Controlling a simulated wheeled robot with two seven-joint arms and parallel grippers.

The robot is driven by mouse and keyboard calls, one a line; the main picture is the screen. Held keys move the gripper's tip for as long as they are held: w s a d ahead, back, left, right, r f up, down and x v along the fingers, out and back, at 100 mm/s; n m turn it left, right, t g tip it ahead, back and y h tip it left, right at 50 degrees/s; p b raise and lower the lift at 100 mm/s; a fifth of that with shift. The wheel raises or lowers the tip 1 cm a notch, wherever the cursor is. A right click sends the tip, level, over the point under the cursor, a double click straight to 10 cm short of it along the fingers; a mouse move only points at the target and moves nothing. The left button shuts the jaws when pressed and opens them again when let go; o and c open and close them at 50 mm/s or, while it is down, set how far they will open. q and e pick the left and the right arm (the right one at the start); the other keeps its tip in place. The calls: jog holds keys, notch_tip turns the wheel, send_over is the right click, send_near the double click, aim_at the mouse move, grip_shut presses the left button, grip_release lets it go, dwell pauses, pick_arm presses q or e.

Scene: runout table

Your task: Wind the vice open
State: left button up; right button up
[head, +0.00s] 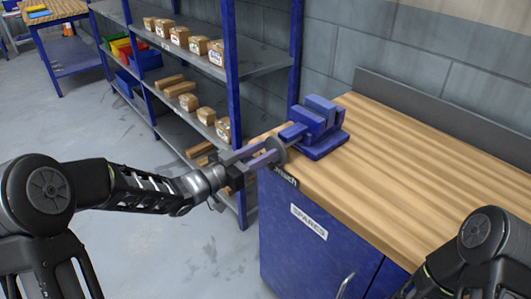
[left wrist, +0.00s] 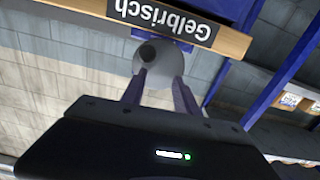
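The blue vice (head: 322,128) stands on the near left corner of the wooden bench. Its round grey handwheel (head: 277,151) faces my left arm, on a spindle coming out of the vice. My left gripper (head: 268,153) is at the handwheel, with two purple-grey fingers reaching to it. In the left wrist view the fingers stand apart with the grey handwheel (left wrist: 155,78) and its hollow knob between and beyond them. Whether they press on it I cannot tell. How wide the jaws stand is unclear. My right arm shows at the lower right; its gripper is out of view.
The wooden bench top (head: 430,170) is bare to the right of the vice, above a blue cabinet (head: 310,245). A blue shelf rack (head: 232,80) with boxes stands close behind my left forearm. Another table (head: 65,50) is far left. Grey floor is free.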

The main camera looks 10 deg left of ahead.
pick_arm(q)
jog(key=m+b, duration=0.2)
jog(key=s+d+m+b, duration=0.1)
jog(key=m+b, duration=0.1)
jog(key=b, duration=0.1)
jog(key=m+b, duration=0.2)
jog(key=shift+s+d, duration=0.2)
jog(key=shift+d, duration=0.15)
jog(key=shift+d+r+m+b, duration=0.1)
jog(key=shift+r+m+b, duration=0.15)
jog(key=shift+b, duration=0.2)
jog(key=shift+s+r, duration=0.1)
jog(key=shift+r, duration=0.1)
